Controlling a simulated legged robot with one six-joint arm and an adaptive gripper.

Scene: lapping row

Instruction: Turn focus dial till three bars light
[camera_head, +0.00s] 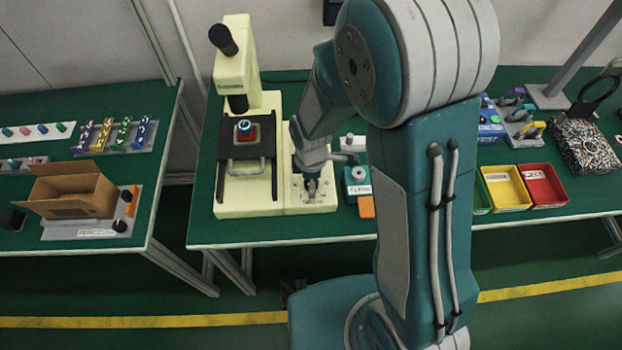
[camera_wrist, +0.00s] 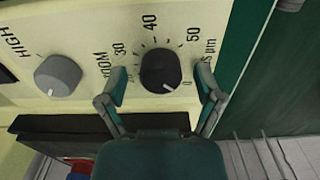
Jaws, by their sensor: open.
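The cream instrument (camera_head: 235,195) stands on the green bench, with my gripper (camera_head: 312,188) over the panel at its right side. In the wrist view a black dial (camera_wrist: 160,70) has a scale with 30, 40, 50 and 0 around it; its white mark points down and slightly right, near the 0. Lettering ending in "S µm" stands to its right, partly hidden. My gripper (camera_wrist: 160,76) is open, one finger on each side of the black dial; I cannot tell whether they touch it. No lit bars are visible.
A grey knob (camera_wrist: 58,76) sits left of the dial, near the word HIGH. A teal box (camera_head: 357,180) and an orange block (camera_head: 366,207) stand right of the instrument. Yellow (camera_head: 507,188) and red (camera_head: 543,185) bins lie further right. A cardboard box (camera_head: 75,193) sits on the left bench.

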